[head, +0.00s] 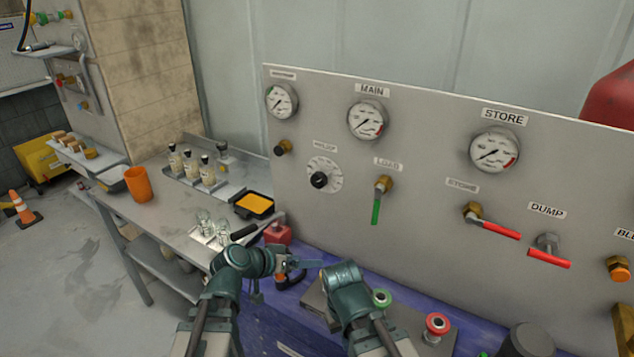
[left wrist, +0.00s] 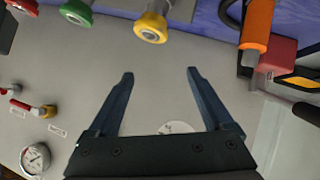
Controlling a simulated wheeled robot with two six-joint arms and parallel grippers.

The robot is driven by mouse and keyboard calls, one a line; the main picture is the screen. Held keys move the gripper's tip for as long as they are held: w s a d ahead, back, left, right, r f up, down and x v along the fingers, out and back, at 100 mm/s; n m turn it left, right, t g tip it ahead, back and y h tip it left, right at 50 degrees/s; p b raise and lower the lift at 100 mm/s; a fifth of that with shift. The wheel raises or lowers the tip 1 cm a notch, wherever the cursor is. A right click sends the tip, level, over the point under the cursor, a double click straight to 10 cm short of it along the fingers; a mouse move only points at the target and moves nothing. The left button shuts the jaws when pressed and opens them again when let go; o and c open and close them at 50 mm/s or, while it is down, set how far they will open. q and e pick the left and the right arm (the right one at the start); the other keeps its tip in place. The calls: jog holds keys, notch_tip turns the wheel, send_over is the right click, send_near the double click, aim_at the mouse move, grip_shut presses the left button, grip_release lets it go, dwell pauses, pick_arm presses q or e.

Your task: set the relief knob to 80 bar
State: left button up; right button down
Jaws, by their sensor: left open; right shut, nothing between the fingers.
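The relief knob (head: 319,180) is a small black knob on a round white dial (head: 332,172), low on the left part of the grey panel; its label and scale are too small to read, so I cannot tell the setting. In the left wrist view a white dial (left wrist: 178,127) shows partly above my gripper's body, its knob hidden. My left gripper (left wrist: 160,72) is open and empty, with panel surface behind its fingers. In the head view its fingers are hard to make out.
The panel (head: 420,240) carries gauges, including MAIN (head: 368,120) and STORE (head: 495,150), and a green-handled LOAD valve (head: 377,210) right of the knob. Red STORE (head: 500,230) and DUMP (head: 548,258) levers are farther right. Green (head: 381,297) and red (head: 437,325) buttons stand below.

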pick_arm(q)
jog(key=w+r+t+h, duration=0.2)
jog(key=w+r+t, duration=0.2)
jog(key=r, duration=0.3)
jog(key=n+t+y, duration=0.1)
jog(key=n+t, duration=0.1)
jog(key=t, duration=0.2)
send_near(316, 181)
jog(key=x, duration=1)
jog(key=shift+w+d, duration=0.1)
jog(key=shift+w, duration=0.05)
grip_shut()
jog(key=shift+n, duration=0.3)
